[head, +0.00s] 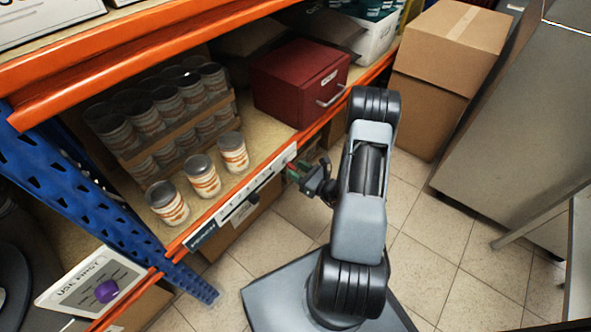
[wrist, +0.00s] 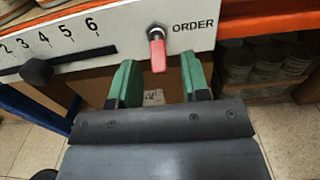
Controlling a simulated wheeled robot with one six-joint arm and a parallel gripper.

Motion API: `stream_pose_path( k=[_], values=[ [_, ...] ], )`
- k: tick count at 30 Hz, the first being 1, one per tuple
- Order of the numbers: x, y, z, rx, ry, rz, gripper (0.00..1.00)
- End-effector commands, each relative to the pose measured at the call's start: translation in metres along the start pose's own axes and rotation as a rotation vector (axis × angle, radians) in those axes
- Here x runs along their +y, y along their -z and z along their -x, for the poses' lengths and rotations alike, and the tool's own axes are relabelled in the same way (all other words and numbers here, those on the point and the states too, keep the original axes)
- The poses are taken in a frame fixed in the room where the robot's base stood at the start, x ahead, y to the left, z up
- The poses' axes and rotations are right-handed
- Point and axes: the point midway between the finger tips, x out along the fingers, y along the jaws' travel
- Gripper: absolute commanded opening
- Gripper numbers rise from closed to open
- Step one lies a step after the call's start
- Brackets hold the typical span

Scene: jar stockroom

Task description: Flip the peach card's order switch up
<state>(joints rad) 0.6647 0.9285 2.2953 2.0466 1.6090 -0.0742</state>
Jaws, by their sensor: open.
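The order switch (wrist: 157,50) is a small red lever on a white card (wrist: 110,22), beside the word ORDER. Its lever hangs down from a metal pivot.
The card has a black slider knob (wrist: 36,71) on a slot under numbers. Above it, jars (head: 203,176) stand on the shelf near a red box (head: 299,82) with a handle. A USE FIRST board (head: 92,285) with a purple knob is lower left.

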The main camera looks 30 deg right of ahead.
Motion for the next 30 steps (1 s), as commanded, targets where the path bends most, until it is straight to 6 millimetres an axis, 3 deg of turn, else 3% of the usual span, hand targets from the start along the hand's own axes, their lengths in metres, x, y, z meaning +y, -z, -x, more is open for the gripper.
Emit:
stream_pose_path(
  k=[6, 17, 30],
  values=[
    [0.000, 0.001, -0.016, 0.001, 0.000, -0.001, 0.43],
    [0.000, 0.000, -0.018, 0.001, 0.001, -0.001, 0.43],
    [0.000, 0.000, -0.018, 0.000, 0.002, -0.001, 0.01]
  ],
)
